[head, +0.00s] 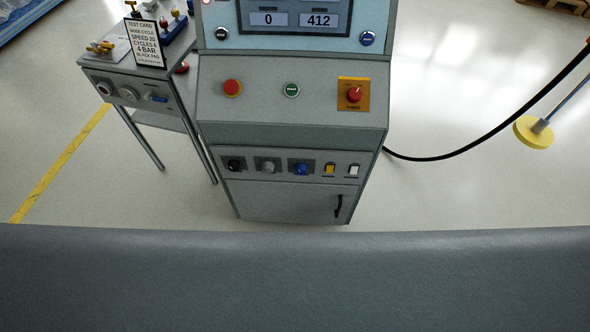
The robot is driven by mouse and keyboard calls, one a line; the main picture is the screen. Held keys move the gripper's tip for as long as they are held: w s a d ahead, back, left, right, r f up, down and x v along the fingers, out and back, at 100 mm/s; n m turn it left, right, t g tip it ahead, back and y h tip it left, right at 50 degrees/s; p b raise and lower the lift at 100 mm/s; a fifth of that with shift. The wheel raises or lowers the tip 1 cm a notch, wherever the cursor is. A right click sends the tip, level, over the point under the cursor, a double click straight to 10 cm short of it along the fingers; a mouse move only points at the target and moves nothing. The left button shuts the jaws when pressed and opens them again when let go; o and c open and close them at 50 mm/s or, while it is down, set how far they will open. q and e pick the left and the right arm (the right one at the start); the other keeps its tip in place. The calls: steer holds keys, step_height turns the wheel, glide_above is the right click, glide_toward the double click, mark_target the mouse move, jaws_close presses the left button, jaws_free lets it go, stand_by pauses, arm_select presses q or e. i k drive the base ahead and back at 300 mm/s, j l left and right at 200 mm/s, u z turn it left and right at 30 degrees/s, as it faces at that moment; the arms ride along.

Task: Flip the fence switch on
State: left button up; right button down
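A grey control console (290,135) stands in the middle of the head view. The lower front has a black knob (235,164), a grey knob (267,166), a blue knob (301,168), a yellow rocker switch (329,170) and a white rocker switch (353,171). The labels are too small to read, so I cannot tell which control is the fence switch. Neither gripper is in view.
A screen (295,18) showing 0 and 412 tops the console. A side table (140,75) at left carries a test card (145,42) and small fittings. A black cable (470,153) runs off right, near a post with a yellow base (533,132). The floor at right is largely open.

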mark_target(329, 168)
steer(key=k+j+z, duration=0.3)
steer(key=k+j, duration=0.2)
steer(key=j, duration=0.25)
steer(key=k+j+z, duration=0.25)
steer(key=k+j, duration=0.35)
